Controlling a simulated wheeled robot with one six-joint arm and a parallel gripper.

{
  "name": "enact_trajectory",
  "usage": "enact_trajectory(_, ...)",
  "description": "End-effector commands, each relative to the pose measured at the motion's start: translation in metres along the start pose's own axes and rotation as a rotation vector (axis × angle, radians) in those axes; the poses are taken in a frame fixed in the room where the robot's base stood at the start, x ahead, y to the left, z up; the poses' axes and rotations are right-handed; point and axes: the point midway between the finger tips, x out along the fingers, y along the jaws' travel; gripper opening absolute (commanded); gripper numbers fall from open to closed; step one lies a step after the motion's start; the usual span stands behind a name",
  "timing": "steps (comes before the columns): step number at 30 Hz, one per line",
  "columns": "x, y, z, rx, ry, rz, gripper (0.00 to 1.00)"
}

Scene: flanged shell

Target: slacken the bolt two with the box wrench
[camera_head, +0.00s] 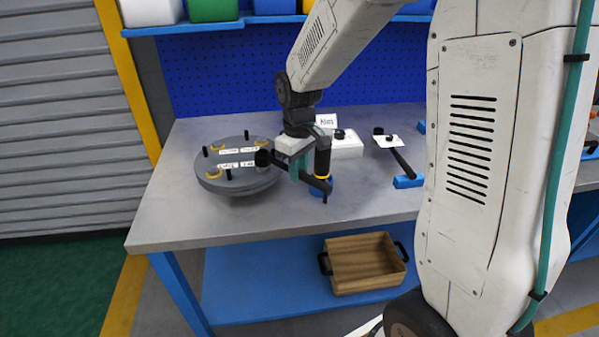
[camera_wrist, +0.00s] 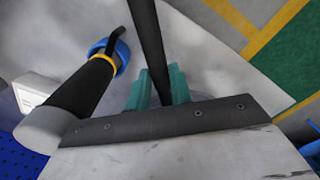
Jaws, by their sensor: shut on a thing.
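My gripper (camera_head: 300,168) has teal fingers shut on the dark bar of the box wrench (camera_head: 287,166). In the wrist view the bar (camera_wrist: 150,45) runs between the fingers (camera_wrist: 158,88). In the head view the wrench's round dark head (camera_head: 262,158) is at the right edge of the grey flanged shell (camera_head: 238,186); I cannot tell whether it sits around a bolt. The shell lies on the bench with several upright dark bolts (camera_head: 246,135), yellow rings and white labels. The labels are too small to read, so I cannot tell which is bolt two.
A black upright cylinder (camera_head: 322,160) with a yellow ring and blue base stands close beside my gripper. It also shows in the wrist view (camera_wrist: 80,88). A wooden crate (camera_head: 365,270) is on the lower shelf.

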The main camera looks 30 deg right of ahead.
Motion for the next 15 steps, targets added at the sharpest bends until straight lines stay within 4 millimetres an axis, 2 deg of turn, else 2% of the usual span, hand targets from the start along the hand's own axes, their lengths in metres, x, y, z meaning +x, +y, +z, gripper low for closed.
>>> enact_trajectory(15, -0.033, 0.001, -0.001, 0.001, 0.004, 0.002, 0.0)
